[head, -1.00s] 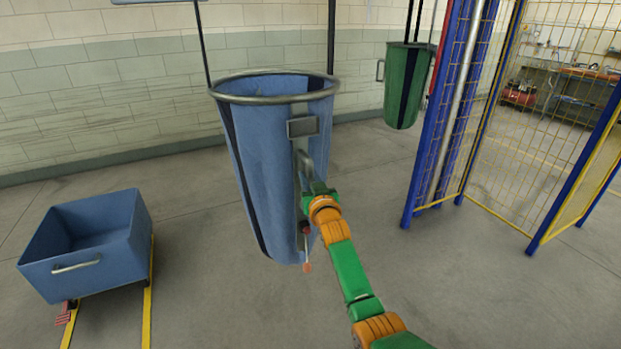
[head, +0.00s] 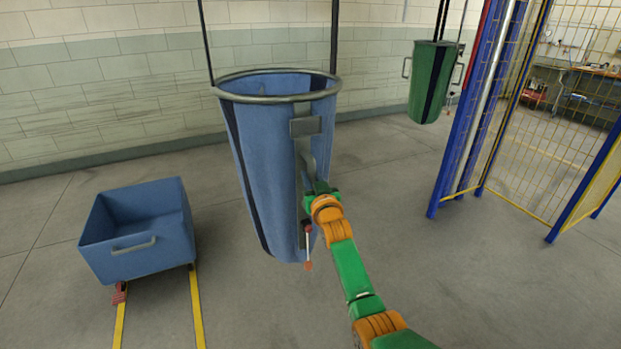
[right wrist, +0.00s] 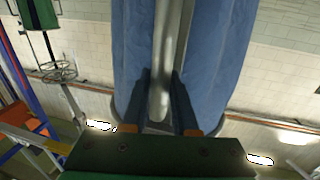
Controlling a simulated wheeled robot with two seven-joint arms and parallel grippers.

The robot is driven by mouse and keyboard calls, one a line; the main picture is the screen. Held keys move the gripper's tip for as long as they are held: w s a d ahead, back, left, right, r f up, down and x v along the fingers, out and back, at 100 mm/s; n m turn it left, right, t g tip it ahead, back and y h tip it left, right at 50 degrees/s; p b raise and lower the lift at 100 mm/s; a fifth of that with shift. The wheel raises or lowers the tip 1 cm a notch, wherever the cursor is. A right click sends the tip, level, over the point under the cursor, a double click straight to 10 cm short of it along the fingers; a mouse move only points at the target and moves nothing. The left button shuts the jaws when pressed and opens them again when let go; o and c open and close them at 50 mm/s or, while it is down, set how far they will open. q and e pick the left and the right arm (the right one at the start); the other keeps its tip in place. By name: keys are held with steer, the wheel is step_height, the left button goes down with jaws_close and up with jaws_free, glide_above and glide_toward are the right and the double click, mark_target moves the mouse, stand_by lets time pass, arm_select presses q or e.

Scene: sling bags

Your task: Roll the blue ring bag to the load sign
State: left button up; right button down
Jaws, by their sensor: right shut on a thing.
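The blue ring bag (head: 265,165) hangs from two dark straps in the middle of the head view, with a grey metal ring around its open top. A grey plate and an upright handle (head: 307,160) are on its near right side. My right gripper (head: 316,188) is shut on that handle, and its fingers partly hide it. In the right wrist view the handle (right wrist: 166,60) runs between the two fingers, with blue cloth on both sides. My left gripper is not in view. I see no load sign that I can make out.
A blue cart (head: 138,235) stands on yellow floor rails at the left. A green bag (head: 432,85) hangs farther back on the right. A blue-posted yellow mesh fence (head: 540,130) stands at the right. Grey floor between bag and fence is clear.

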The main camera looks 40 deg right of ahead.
steer(key=shift+a, duration=0.25)
steer(key=c, duration=0.7)
jaws_free()
steer(key=shift+d, duration=0.1)
steer(key=shift+v, duration=3.6)
